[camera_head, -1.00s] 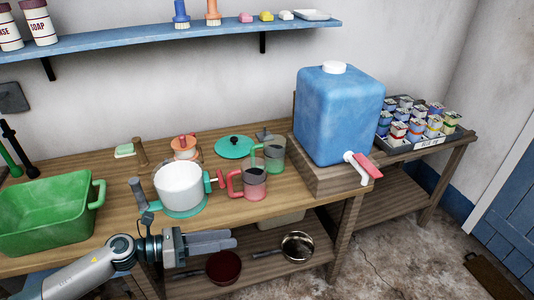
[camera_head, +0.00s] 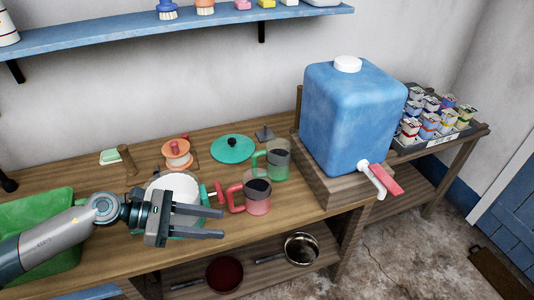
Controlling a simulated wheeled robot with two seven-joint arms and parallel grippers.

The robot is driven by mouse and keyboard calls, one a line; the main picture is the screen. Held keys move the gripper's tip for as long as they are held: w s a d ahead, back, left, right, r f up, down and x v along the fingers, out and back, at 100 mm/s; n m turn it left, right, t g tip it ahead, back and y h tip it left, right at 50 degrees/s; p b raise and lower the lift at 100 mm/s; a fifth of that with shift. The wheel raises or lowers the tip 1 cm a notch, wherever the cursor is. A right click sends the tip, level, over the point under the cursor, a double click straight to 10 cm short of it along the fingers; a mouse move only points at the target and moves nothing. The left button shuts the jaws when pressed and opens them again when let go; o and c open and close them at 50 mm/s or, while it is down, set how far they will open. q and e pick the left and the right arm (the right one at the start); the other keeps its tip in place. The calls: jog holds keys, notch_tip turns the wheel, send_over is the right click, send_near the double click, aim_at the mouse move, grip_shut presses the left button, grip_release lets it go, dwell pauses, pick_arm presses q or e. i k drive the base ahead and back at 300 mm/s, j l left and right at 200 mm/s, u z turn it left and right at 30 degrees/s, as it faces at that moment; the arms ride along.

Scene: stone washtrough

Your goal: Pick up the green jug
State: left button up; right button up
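The green jug (camera_head: 277,160) is a see-through green vessel with a handle on its left side. It stands upright on the wooden table (camera_head: 310,212), left of the blue water container. A similar red jug (camera_head: 256,197) with dark contents stands just in front of it. My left gripper (camera_head: 222,223) is over the front of the table, left of and nearer than both jugs. Its two fingers point right, apart, with nothing between them. It partly hides the white pot (camera_head: 172,187). My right gripper is not in view.
The blue container (camera_head: 350,115) with a red-handled tap stands on a wooden block at right. A teal lid (camera_head: 232,149) lies left of the green jug. An orange spool-like object (camera_head: 177,156) and a green basin (camera_head: 40,215) are further left. Pans sit on the lower shelf.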

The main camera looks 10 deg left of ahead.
aim_at(279, 151)
jog(key=i+j, duration=0.6)
jog(key=i, duration=0.2)
